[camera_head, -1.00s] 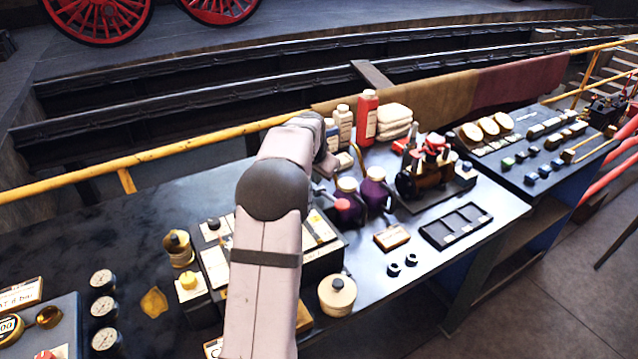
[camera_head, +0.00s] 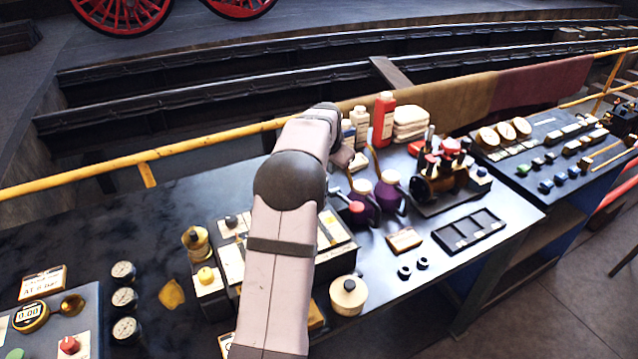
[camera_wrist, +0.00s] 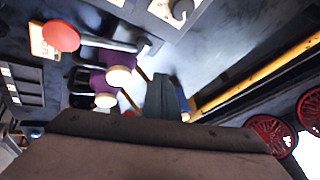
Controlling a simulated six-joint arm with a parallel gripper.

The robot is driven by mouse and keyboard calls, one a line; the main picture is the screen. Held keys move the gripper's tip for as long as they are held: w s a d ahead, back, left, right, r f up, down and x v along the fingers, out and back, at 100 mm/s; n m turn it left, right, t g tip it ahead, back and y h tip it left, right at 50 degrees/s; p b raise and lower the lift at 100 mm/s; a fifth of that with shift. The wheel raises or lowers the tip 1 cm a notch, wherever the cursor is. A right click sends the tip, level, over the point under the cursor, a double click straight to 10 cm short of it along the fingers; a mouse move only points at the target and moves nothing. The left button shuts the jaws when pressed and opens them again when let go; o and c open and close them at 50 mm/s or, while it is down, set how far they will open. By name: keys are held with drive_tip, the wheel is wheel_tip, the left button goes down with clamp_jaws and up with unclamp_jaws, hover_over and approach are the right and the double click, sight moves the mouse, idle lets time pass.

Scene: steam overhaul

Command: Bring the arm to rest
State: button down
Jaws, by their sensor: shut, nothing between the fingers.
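My arm rises through the middle of the head view and leans away over the workbench (camera_head: 170,240). My gripper (camera_wrist: 168,98) shows in the wrist view as narrow grey-green fingers, shut, with nothing held between them. In the head view its fingertips are hidden or too small to make out beyond my wrist. The purple oil cans (camera_head: 388,190) stand to the right of my wrist; they also show left of my fingers in the wrist view (camera_wrist: 118,76). I cannot tell how far the fingers are from them.
Bottles (camera_head: 383,118) stand at the back. A yellow rail (camera_head: 200,147) runs behind. Gauges (camera_head: 125,300) are at left.

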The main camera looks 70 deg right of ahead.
drive_tip(key=shift+w, duration=0.1)
